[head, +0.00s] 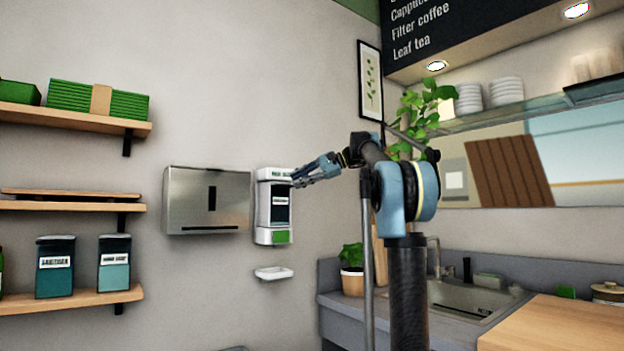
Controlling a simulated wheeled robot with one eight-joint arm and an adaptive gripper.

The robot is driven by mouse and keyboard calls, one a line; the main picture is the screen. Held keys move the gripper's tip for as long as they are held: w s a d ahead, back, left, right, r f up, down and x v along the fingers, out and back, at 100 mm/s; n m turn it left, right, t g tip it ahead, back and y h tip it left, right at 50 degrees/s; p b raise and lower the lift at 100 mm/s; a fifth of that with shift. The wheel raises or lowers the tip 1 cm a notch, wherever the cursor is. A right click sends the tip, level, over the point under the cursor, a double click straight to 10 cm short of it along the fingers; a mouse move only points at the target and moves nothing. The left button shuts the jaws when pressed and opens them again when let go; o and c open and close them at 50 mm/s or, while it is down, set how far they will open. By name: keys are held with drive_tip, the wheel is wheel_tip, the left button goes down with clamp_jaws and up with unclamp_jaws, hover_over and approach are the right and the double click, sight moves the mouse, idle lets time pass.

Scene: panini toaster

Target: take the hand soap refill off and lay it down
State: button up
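A dark teal container (114,264) with a white label that seems to read hand soap stands upright on the lowest wall shelf. A similar container labelled sanitiser (55,268) stands to its left. A white dispenser (261,213) with a dark front window and a green patch hangs on the wall; its top lettering is too small to read surely. My gripper (297,178) is at the dispenser's upper right edge in the picture, far right of the shelf containers. Whether it touches the dispenser is unclear. The fingers are small here, and I see nothing held between them.
A steel towel box (207,201) hangs left of the dispenser, and a small white wall dish (273,273) is below it. Wooden shelves (88,299) line the left wall. A potted plant (352,282), a sink (468,297) and a wooden counter (555,326) are at right.

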sight(285, 185)
drive_tip(key=shift+x, duration=2.5)
clamp_jaws()
